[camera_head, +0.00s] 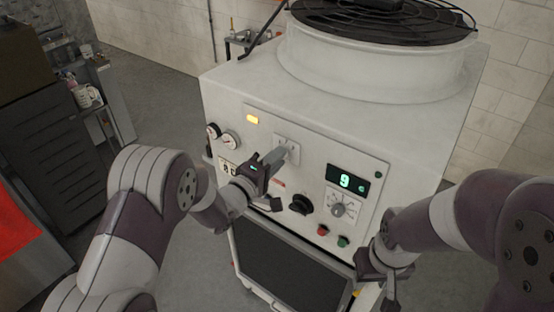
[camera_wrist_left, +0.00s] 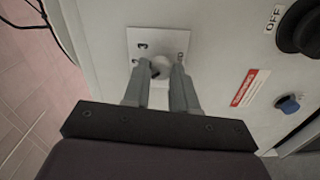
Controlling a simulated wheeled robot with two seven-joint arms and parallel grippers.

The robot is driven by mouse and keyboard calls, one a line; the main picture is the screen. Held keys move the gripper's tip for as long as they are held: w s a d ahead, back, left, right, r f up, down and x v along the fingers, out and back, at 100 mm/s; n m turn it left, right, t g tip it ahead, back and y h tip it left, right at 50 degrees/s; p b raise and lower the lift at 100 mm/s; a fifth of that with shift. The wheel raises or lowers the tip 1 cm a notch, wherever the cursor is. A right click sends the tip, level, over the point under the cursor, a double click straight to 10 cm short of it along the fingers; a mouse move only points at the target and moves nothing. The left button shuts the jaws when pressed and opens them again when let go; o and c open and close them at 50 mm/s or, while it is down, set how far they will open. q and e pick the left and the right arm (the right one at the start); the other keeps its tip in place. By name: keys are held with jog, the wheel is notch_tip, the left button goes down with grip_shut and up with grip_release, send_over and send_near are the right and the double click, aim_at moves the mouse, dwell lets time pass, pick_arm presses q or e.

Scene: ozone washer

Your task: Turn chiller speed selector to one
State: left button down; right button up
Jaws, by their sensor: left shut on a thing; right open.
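A small round selector knob (camera_wrist_left: 160,68) sits on a square light plate (camera_wrist_left: 172,38) on the white machine's front panel. My left gripper (camera_wrist_left: 158,76) is shut on the knob, one finger on each side. In the head view the left gripper (camera_head: 283,156) reaches the plate (camera_head: 290,142), and its fingers hide most of the knob. My right gripper (camera_head: 380,285) is open and empty, low at the right of the panel.
The panel also holds a black rotary knob (camera_head: 300,204), a white dial (camera_head: 344,205), a green display (camera_head: 348,181) reading 9, a red button (camera_head: 322,230) and a green button (camera_head: 343,241). Gauges (camera_head: 229,140) are at the left. A dark door (camera_head: 290,265) is below.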

pick_arm(q)
jog(key=shift+a+n, duration=0.1)
jog(key=shift+n, duration=0.6)
jog(key=shift+f, duration=0.1)
jog(key=c, duration=1.1)
grip_release()
jog(key=shift+o, duration=1)
jog(key=shift+a, duration=0.1)
jog(key=b+v, duration=0.3)
jog(key=v, duration=1)
jog(key=shift+b, duration=0.35)
pick_arm(e)
notch_tip(320, 180, down, 4)
jog(key=shift+a+r, duration=0.15)
jog(key=shift+r, duration=0.1)
pick_arm(q)
jog(key=shift+a, duration=0.1)
